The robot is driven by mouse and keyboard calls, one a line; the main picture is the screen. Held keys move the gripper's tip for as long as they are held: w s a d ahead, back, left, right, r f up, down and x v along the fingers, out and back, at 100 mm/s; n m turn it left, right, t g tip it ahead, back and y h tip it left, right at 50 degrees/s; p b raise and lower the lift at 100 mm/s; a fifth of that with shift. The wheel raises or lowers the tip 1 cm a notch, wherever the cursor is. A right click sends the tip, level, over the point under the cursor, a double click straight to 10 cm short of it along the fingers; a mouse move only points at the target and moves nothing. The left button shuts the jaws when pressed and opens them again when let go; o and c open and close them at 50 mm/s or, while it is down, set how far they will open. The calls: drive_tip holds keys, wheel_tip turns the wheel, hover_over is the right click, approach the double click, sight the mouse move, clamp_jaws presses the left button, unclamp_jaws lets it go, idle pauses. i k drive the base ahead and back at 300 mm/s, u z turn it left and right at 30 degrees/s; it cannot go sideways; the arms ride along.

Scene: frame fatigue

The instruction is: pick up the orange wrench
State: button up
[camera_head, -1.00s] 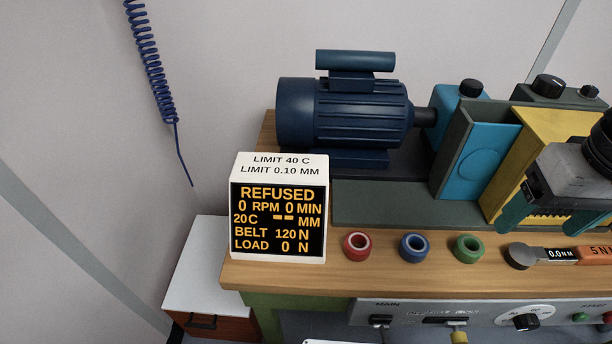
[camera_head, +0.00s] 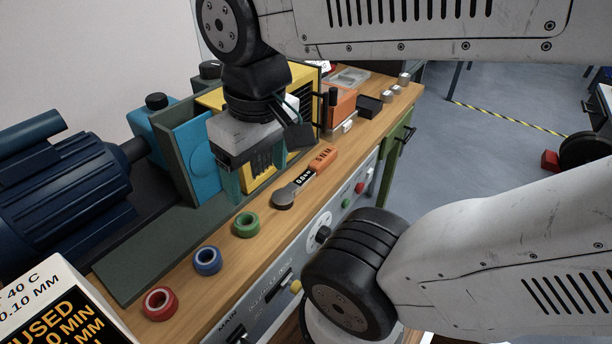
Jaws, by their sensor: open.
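The orange wrench (camera_head: 322,158) lies on the wooden bench top near its front edge. It has an orange handle marked 5 NM, a dark section with a 0.0 N display, and a round grey head pointing to the lower left. My gripper (camera_head: 256,182) hangs from my arm to the left of the wrench, in front of the yellow housing. Its two teal fingers are apart, with nothing seen between them. The wrench is apart from the fingers and fully visible.
Green (camera_head: 246,224), blue (camera_head: 207,260) and red (camera_head: 160,303) rings stand along the bench's front. A blue motor (camera_head: 60,180) and yellow housing (camera_head: 214,98) stand behind. A black block (camera_head: 369,106) and small metal cylinders (camera_head: 397,86) lie at the far end. A control panel (camera_head: 300,255) fronts the bench.

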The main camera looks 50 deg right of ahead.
sight(316, 166)
drive_tip(key=k, duration=1.25)
drive_tip(key=z, duration=0.7)
drive_tip(key=i, duration=1.3)
drive_tip(key=u, duration=0.25)
